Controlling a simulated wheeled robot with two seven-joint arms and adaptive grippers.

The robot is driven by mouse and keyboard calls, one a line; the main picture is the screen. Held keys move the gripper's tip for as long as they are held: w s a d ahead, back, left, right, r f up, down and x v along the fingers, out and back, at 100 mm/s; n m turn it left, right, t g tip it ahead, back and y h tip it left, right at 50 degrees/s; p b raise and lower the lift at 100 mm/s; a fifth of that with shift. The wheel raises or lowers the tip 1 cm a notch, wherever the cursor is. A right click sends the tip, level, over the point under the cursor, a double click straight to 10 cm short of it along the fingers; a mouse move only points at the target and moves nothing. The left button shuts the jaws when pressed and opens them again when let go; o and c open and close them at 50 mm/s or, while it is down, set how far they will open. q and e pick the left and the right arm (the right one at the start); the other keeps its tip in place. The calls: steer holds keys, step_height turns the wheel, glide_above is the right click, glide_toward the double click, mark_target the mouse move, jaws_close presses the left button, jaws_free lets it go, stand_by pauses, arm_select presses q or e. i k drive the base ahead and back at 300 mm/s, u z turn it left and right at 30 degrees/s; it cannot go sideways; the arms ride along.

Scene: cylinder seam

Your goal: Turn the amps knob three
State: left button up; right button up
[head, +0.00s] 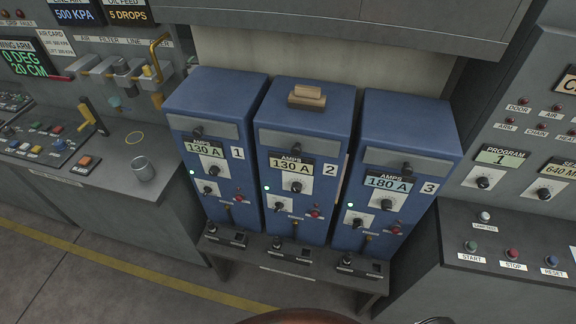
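Three blue cabinets stand side by side on a low grey bench, numbered 1, 2 and 3. The right one, cabinet 3 (408,120), has an AMPS display (388,183) reading 180 A. Its amps knob (386,204) is a black knob on a white plate just below the display. Cabinet 2 (300,125) and cabinet 1 (215,95) both read 130 A and have similar knobs. No gripper can be made out, and nothing touches the amps knob on cabinet 3.
A wooden block (307,97) lies on cabinet 2. A metal cup (143,170) stands on the left counter (120,185). A grey console with a START button (471,246) is close on the right. Unclear brown and dark shapes cut the bottom edge. Floor shows at lower left.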

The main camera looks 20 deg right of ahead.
mark_target(386, 206)
steer(key=z, duration=1.6)
